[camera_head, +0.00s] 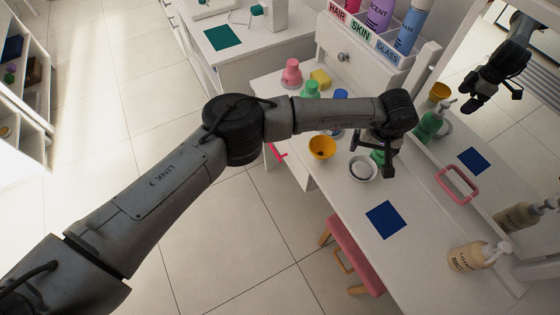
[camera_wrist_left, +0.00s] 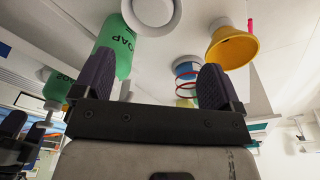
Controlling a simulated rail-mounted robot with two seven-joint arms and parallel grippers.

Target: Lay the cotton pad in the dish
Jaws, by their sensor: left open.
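A small white round dish (camera_head: 352,171) stands on the white vanity top beside my left gripper (camera_head: 376,152). It also shows at the top edge of the left wrist view (camera_wrist_left: 174,22). A pale round disc (camera_wrist_left: 152,8) shows inside its rim; I cannot tell whether this is the cotton pad or the dish's own bottom. No other cotton pad is plain to see. My left gripper is open, its fingers apart and apparently empty, close to the dish and a green soap bottle (camera_wrist_left: 116,42). My right gripper does not show.
A yellow cup (camera_head: 322,147) stands left of the dish. A pink bottle (camera_head: 291,74) and other small items stand behind. A blue square (camera_head: 385,219) and a cream pump bottle (camera_head: 470,257) are nearer the front. The mirror (camera_head: 475,135) on the right reflects my arm.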

